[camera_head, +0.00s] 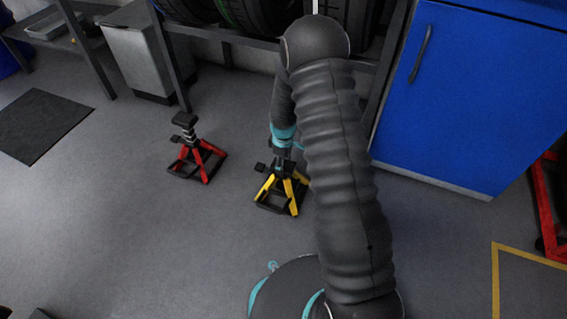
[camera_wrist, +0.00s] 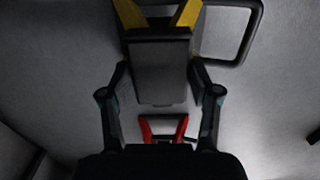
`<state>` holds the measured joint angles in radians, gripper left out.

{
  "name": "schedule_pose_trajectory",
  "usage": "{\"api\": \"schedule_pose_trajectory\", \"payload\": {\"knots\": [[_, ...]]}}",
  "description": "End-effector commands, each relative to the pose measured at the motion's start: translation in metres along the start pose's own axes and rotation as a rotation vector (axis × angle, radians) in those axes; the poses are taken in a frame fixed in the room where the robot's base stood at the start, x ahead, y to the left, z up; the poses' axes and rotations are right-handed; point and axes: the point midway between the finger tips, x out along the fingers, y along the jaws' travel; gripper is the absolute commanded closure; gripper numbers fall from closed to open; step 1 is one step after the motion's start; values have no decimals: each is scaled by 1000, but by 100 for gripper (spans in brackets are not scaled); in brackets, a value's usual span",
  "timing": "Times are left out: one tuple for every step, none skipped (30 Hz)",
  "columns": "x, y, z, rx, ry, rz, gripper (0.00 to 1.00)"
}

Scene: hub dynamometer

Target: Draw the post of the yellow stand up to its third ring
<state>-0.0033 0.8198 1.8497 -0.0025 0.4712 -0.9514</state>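The yellow stand (camera_head: 283,194) is on the floor in the head view, with yellow legs on a dark base frame. In the wrist view its yellow legs (camera_wrist: 130,14) show at the top edge. The dark block at the head of its post (camera_wrist: 160,70) lies between my fingers. My gripper (camera_head: 283,160) is directly above the stand, pointing down. In the wrist view my gripper (camera_wrist: 160,75) has one finger against each side of the post head, with no clear gap. My gripper and arm hide most of the post, and its rings cannot be counted.
A red stand (camera_head: 203,160) with its post raised and rings showing is to the left. A tyre rack (camera_head: 228,38) and a grey bin (camera_head: 140,50) are behind. A blue cabinet (camera_head: 480,95) is at the right. The floor in front and to the left is clear.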

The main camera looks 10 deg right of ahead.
Motion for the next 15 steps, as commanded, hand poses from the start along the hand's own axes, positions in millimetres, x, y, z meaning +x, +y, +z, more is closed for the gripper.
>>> {"api": "schedule_pose_trajectory", "payload": {"knots": [[0,0,0,0,0,0,65],[0,0,0,0,0,0,72],[0,0,0,0,0,0,82],[0,0,0,0,0,0,90],[0,0,0,0,0,0,98],[0,0,0,0,0,0,100],[0,0,0,0,0,0,100],[-2,0,0,0,0,0,100],[-7,0,0,0,0,0,100],[-12,0,0,0,0,0,100],[-19,0,0,0,1,1,100],[-30,0,0,0,1,1,100],[-38,1,-1,0,2,2,100],[-46,1,-1,0,2,2,100],[-57,0,-1,0,2,1,100]]}}
